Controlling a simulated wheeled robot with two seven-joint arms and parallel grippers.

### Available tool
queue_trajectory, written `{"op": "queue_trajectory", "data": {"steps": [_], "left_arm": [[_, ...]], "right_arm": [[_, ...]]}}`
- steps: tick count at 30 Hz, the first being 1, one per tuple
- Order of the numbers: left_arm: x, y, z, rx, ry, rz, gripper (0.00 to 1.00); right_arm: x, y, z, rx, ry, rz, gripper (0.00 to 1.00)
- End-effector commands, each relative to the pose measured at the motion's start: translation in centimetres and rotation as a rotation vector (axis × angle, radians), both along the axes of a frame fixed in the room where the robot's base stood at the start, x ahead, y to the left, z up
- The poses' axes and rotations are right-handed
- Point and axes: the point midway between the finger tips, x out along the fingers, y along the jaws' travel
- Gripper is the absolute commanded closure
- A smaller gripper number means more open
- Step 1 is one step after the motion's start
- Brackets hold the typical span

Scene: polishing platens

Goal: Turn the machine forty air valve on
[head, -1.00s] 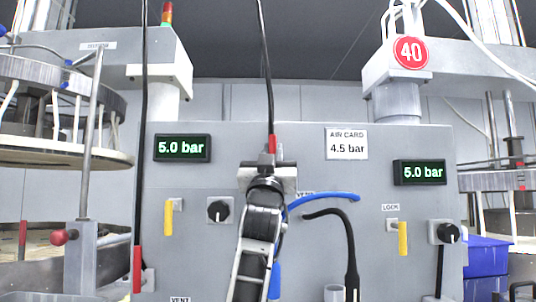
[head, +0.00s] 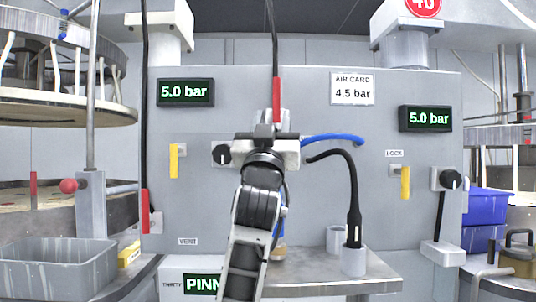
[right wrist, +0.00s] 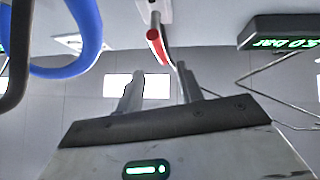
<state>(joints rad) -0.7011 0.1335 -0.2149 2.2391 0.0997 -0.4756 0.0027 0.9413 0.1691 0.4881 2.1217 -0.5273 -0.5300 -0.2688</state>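The sign for machine forty (head: 424,5) is cut off at the top right. Below it, the grey panel (head: 330,210) carries a yellow handle (head: 405,182) by the LOCK label and a black knob (head: 447,179). Another yellow handle (head: 174,160) and knob (head: 221,154) are on its left. I cannot tell which part is the air valve. My right gripper (head: 271,128) is upright before the panel's middle, just below a red sleeve (head: 277,95) on a black line. In the right wrist view its fingers (right wrist: 158,90) are apart, and the red sleeve (right wrist: 156,46) shows beyond them. My left gripper is out of view.
A blue hose (head: 335,138) and a black gooseneck (head: 350,190) are right of my right gripper. A red sleeve (head: 145,210) is on the left. Displays read 5.0 bar (head: 185,92) and 5.0 bar (head: 425,118). A grey bin (head: 55,265) is lower left.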

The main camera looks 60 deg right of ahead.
Motion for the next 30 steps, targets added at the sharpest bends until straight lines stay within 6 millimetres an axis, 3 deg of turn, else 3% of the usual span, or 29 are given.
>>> {"op": "queue_trajectory", "data": {"steps": [3,10,30], "left_arm": [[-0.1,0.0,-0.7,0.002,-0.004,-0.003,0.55],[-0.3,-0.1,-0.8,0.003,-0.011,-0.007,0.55],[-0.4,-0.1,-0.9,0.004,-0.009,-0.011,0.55]], "right_arm": [[-0.7,1.9,-2.4,0.001,0.001,0.004,0.63],[-1.7,4.1,-4.6,0.001,0.001,0.001,0.63],[-2.0,4.7,-5.0,0.000,-0.001,-0.001,0.63]]}}
